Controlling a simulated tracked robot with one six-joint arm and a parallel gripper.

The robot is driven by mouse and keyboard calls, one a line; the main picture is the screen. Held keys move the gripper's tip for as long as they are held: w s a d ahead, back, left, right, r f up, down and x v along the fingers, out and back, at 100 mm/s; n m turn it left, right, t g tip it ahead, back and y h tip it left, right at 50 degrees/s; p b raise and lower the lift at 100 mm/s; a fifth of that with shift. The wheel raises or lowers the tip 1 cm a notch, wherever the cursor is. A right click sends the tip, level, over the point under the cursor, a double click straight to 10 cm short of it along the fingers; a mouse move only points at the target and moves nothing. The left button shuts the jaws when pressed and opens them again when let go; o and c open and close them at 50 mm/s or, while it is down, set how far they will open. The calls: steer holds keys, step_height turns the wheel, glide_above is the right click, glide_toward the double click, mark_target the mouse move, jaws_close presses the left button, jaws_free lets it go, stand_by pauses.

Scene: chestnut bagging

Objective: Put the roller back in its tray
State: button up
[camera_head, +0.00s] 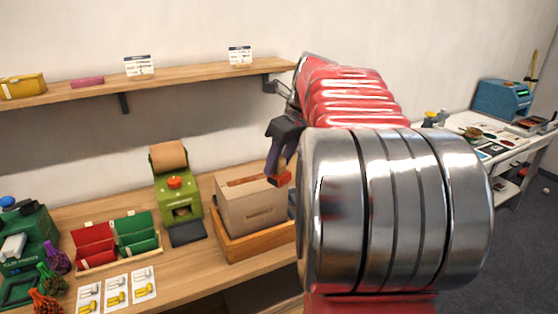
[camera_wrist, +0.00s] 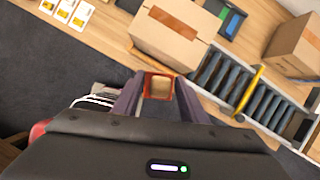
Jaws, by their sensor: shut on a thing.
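My gripper (camera_head: 281,168) is shut on a small red piece (camera_head: 280,181), seen end-on in the wrist view as a red frame around a pale square (camera_wrist: 158,86). It may be the roller, but its full shape is hidden. The gripper hangs by the right side of a cardboard box (camera_head: 250,207), which has a brown tape strip on top and also shows in the wrist view (camera_wrist: 166,50). The box stands in a shallow wooden tray (camera_head: 233,252). I cannot tell which tray belongs to the roller.
A green dispenser (camera_head: 181,203) and red and green bins (camera_head: 135,229) stand left of the box. A wall shelf (camera_head: 180,78) runs above. A conveyor with grey rollers (camera_wrist: 214,77) and a second box (camera_wrist: 292,45) show in the wrist view. A white side table (camera_head: 507,147) stands right.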

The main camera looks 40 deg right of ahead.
steer(key=shift+s+r+n+y, duration=0.15)
steer(key=shift+n+y, duration=0.35)
steer(key=shift+n, duration=0.7)
steer(key=n, duration=0.2)
steer(key=shift+s+f+n+g+y, duration=0.15)
steer(key=shift+f+n+g+y, duration=0.15)
steer(key=shift+y, duration=0.1)
steer(key=n, duration=0.1)
steer(key=n+y, duration=0.1)
steer(key=f+n+g, duration=0.1)
steer(key=n, duration=0.1)
steer(key=shift+w+a, duration=0.3)
steer(key=shift+a, duration=0.1)
steer(key=w+a+f+n+g+h, duration=0.1)
steer(key=w+a+f+n+g, duration=0.2)
steer(key=a+f+n, duration=0.9)
steer(key=w+a+f+n+g+h, duration=0.2)
steer(key=w+a+f+n+g, duration=0.2)
steer(key=w+a+f+n, duration=0.4)
steer(key=a+f+n, duration=0.5)
steer(key=a+n, duration=0.1)
steer(key=a, duration=0.5)
steer(key=shift+w+d, duration=0.1)
steer(key=shift+w, duration=0.05)
